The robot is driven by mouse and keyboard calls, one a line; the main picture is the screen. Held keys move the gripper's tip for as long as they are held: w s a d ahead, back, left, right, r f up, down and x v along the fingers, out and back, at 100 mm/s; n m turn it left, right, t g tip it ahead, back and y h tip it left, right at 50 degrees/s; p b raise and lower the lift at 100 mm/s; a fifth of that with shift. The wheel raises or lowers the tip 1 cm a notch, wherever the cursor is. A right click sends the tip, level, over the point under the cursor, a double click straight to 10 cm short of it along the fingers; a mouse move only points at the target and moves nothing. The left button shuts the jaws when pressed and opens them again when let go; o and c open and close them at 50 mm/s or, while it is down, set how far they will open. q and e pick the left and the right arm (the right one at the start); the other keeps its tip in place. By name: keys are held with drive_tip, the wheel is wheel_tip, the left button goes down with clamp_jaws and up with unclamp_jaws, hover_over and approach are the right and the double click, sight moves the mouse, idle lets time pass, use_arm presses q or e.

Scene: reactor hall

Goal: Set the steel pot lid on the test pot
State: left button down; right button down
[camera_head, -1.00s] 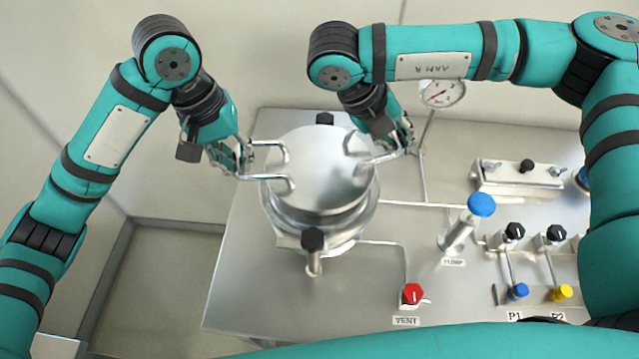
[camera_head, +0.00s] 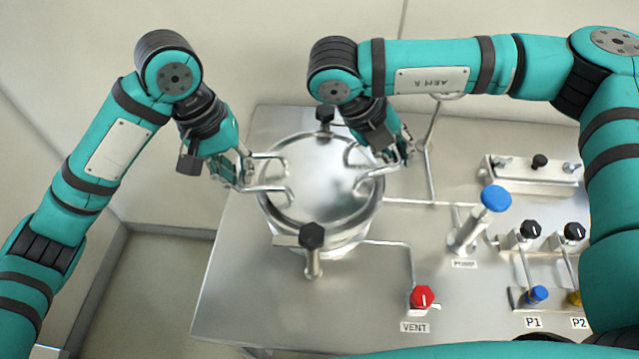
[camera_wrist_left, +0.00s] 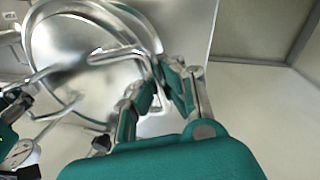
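The round steel lid (camera_head: 322,172) lies level over the test pot (camera_head: 345,241), framed by the pot's raised rim. The frames do not clearly show whether it rests fully. It has a bent-rod handle on each side. My left gripper (camera_head: 240,172) is closed around the left handle (camera_head: 268,188), outside the rim. The wrist view shows the left gripper (camera_wrist_left: 155,95) at the rod, with the lid (camera_wrist_left: 85,55) beyond. My right gripper (camera_head: 398,158) is at the right handle (camera_head: 375,172) and appears closed on it; its fingertips are partly hidden.
Black-knobbed clamps stand at the pot's front (camera_head: 312,237) and back (camera_head: 325,114). Right of it are the red VENT knob (camera_head: 422,297), blue-topped pump (camera_head: 495,198), and P1 and P2 valves. Thin pipes run along the steel bench (camera_head: 240,300). The bench's front left is clear.

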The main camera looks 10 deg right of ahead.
use_arm(q)
drive_tip(key=c, duration=1.9)
unclamp_jaws()
drive_tip(key=shift+d, duration=0.15)
use_arm(e)
drive_tip(key=c, duration=1.9)
unclamp_jaws()
drive_tip(key=shift+a, duration=0.15)
use_arm(q)
drive_tip(key=o, duration=0.4)
use_arm(e)
drive_tip(key=o, duration=0.4)
use_arm(q)
drive_tip(key=shift+r, duration=0.1)
use_arm(e)
drive_tip(key=shift+r, duration=0.25)
use_arm(q)
drive_tip(key=a+r, duration=0.1)
drive_tip(key=r, duration=0.6)
drive_tip(key=a+r, duration=0.1)
drive_tip(key=r, duration=0.3)
drive_tip(key=shift+s+a+r, duration=0.1)
drive_tip(key=shift+a+r, duration=0.2)
use_arm(e)
drive_tip(key=v, duration=1.1)
drive_tip(key=shift+a+r, duration=0.1)
drive_tip(key=shift+r, duration=0.1)
